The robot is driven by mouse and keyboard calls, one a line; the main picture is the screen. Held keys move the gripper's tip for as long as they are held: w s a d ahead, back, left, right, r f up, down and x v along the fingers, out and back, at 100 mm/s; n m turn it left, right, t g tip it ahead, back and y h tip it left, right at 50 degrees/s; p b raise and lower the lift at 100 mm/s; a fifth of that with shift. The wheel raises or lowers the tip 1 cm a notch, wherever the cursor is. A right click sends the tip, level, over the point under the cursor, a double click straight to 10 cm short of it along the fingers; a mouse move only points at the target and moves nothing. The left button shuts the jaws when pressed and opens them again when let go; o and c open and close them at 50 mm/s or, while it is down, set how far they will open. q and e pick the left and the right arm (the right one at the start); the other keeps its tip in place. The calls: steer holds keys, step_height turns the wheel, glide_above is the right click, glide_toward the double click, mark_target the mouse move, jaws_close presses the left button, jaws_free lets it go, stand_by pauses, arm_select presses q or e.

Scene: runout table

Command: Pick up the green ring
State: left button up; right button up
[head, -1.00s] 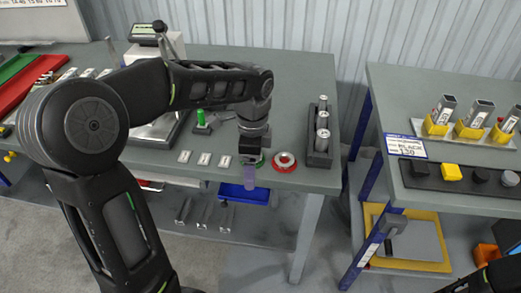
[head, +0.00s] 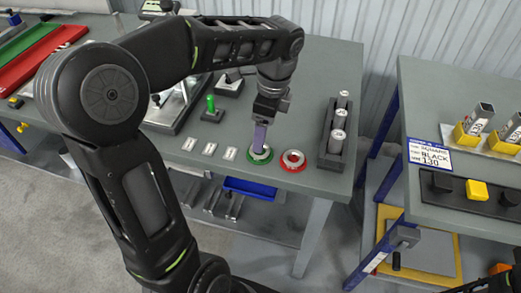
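The green ring (head: 265,159) lies flat on the grey-green table near its front edge, with a pale metal centre. My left gripper (head: 258,148) points straight down with its purple-grey fingers over the ring, and the tips reach its middle or just above it. The fingers are seen edge-on and overlap, so their gap is hidden, and they cover the far part of the ring. I cannot tell whether the tips touch it.
A red ring (head: 292,161) lies close to the right of the green one. A dark rack (head: 328,160) with metal cylinders stands further right. A green peg (head: 211,103) stands on a base behind left. Several white labels (head: 209,149) lie left along the table.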

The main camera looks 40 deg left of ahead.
arm_select(q)
steer(key=shift+f, duration=0.4)
steer(key=shift+s+f, duration=0.1)
steer(key=f, duration=0.5)
steer(key=shift+s+a+p, duration=0.1)
steer(key=shift+a+p, duration=0.2)
steer(key=shift+p, duration=0.1)
steer(key=shift+c, duration=0.5)
steer(key=c, duration=1.5)
steer(key=shift+r, duration=0.1)
